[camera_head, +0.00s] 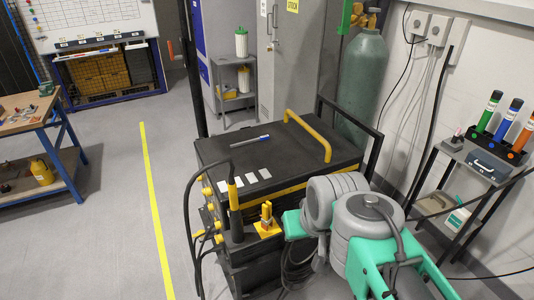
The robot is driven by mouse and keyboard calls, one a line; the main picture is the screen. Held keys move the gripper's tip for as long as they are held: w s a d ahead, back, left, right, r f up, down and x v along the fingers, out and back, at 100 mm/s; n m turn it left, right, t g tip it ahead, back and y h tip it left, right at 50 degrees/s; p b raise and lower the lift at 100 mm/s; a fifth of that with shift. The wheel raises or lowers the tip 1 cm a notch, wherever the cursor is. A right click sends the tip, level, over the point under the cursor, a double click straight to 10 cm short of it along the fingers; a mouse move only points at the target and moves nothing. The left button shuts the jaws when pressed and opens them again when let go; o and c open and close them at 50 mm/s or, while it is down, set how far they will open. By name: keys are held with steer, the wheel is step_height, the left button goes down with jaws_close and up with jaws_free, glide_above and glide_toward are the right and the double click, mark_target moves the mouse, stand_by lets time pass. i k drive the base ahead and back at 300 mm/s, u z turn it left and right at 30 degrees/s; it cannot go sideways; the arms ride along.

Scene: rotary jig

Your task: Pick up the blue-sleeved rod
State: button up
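The blue-sleeved rod (508,119) stands tilted in a dark rack (483,145) at the far right, between a green-sleeved rod (489,110) and an orange-sleeved rod (523,137). It has a dark top, and its lower end is hidden in the rack. The rack sits on a small grey shelf stand by the wall. My grey and teal arm is at the bottom centre, to the left of the stand and well apart from the rods. My gripper is not visible in this view.
A black wheeled cabinet (220,150) with a yellow handle and a blue-and-white pen (249,141) stands at centre. A green gas cylinder (362,80) is behind it. The floor at left is largely clear.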

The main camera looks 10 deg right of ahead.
mark_target(265, 138)
steer(key=u, duration=0.05)
steer(key=k, duration=0.1)
steer(key=u, duration=1.35)
steer(key=i, duration=5.3)
steer(key=z, duration=3.75)
steer(key=i, duration=1.25)
steer(key=u, duration=0.05)
